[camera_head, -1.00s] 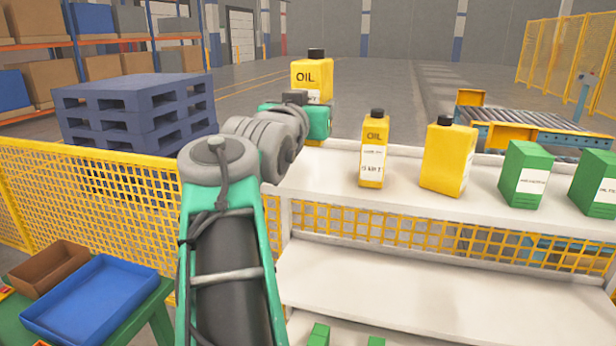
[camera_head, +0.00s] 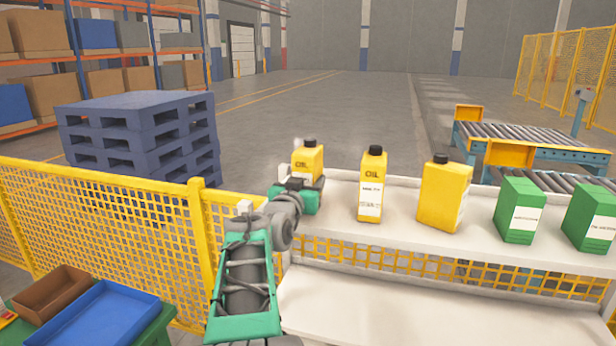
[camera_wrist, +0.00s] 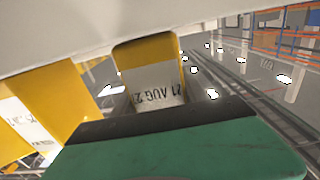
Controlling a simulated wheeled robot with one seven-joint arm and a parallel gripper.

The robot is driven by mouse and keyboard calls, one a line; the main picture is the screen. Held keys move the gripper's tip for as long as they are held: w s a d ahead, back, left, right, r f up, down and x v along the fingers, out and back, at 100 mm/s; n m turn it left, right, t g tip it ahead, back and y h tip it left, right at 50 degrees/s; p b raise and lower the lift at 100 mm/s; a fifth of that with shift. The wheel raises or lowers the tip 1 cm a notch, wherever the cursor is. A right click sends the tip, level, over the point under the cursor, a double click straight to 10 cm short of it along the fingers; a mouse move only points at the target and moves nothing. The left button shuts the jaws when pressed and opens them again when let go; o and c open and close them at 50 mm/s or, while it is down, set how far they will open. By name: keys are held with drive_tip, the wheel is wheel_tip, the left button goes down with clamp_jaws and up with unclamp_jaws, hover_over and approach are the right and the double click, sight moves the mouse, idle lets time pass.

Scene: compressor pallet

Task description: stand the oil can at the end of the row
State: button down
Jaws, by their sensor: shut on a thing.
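The yellow oil can (camera_head: 308,160) with a black cap is upright in my gripper (camera_head: 298,194), at the left end of the row on the white shelf (camera_head: 400,232). My gripper is shut on it and hides its lower part in the head view. In the wrist view the held can (camera_wrist: 150,72) shows a printed date label, with its base close to the pale shelf surface (camera_wrist: 60,30). I cannot tell whether it touches. To its right stand a slim yellow can (camera_head: 371,185) and a larger yellow can (camera_head: 444,195).
Two green boxes (camera_head: 519,210) (camera_head: 592,216) stand farther right on the shelf. A yellow mesh fence (camera_head: 110,215) runs to the left. A roller conveyor (camera_head: 530,140) is behind the shelf at right. Blue pallets (camera_head: 140,130) are stacked behind the fence.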

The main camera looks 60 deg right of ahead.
drive_tip(key=shift+r, duration=0.15)
drive_tip(key=shift+f+b, duration=0.2)
drive_tip(key=shift+b, duration=0.2)
drive_tip(key=c, duration=0.6)
unclamp_jaws()
drive_tip(key=shift+f, duration=0.1)
drive_tip(key=shift+a, duration=0.1)
drive_tip(key=shift+r+p, duration=0.35)
drive_tip(key=shift+p, duration=0.15)
drive_tip(key=s+a+b, duration=0.2)
drive_tip(key=a+b, duration=0.6)
drive_tip(key=a, duration=0.3)
drive_tip(key=shift+a+f, duration=0.2)
drive_tip(key=shift+a, duration=0.2)
